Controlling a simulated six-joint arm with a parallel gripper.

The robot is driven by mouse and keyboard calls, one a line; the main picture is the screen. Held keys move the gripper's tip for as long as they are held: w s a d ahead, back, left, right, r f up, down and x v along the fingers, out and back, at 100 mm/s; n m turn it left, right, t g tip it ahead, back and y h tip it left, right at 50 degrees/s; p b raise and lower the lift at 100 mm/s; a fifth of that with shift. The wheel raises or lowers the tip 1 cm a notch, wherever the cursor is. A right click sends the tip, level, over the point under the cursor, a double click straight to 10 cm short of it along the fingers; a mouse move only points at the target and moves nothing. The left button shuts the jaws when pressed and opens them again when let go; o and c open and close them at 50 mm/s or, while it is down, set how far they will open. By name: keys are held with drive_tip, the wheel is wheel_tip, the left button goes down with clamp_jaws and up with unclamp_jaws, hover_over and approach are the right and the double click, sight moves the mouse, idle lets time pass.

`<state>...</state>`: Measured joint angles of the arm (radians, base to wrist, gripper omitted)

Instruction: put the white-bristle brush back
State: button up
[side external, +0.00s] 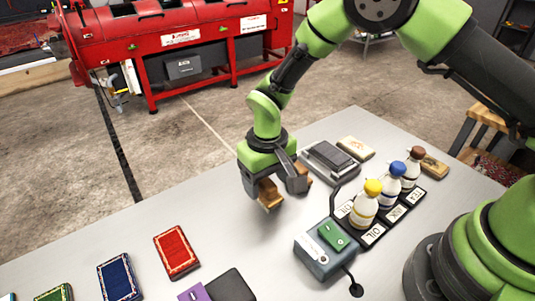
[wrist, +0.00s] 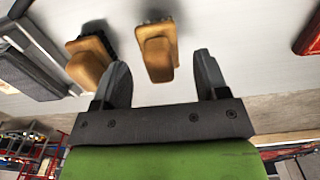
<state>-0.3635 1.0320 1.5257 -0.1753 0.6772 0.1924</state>
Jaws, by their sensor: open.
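Two wooden-backed brushes are near my gripper (side external: 273,188). One brush (side external: 268,195) shows below and between the fingers in the side view; in the wrist view this brush (wrist: 157,55) lies in front of the gap between the fingertips (wrist: 162,80). The other brush (wrist: 90,60) is just left of the left finger in the wrist view, and a bit of it shows behind the right finger in the side view. My gripper is open, low over the table. The bristles look dark or shadowed, so I cannot tell which brush has white ones.
A grey device (side external: 330,160) and a cream block (side external: 355,148) stand behind. Three capped bottles stand on labelled spots, a yellow-capped bottle (side external: 365,205) nearest. A blue-grey box (side external: 325,250) with a green top is in front. Red (side external: 176,252) and blue (side external: 119,277) rug samples lie left.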

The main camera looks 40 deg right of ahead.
wheel_tip(320, 180, up, 10)
wheel_tip(320, 180, up, 12)
drive_tip(key=r+m+t+y, duration=0.1)
drive_tip(key=m+t, duration=0.1)
drive_tip(key=t, duration=0.1)
hover_over(268, 183)
drive_tip(key=s+d, duration=0.5)
drive_tip(key=d, duration=0.1)
drive_tip(key=s+d+r+m+t, duration=0.1)
drive_tip(key=s+d+r+t, duration=0.1)
drive_tip(key=s, duration=0.5)
drive_tip(key=s+d+r+m+t+y, duration=0.1)
drive_tip(key=s+d+r+t, duration=0.1)
drive_tip(key=s, duration=0.5)
drive_tip(key=shift+s+d, duration=0.15)
drive_tip(key=shift+s, duration=0.2)
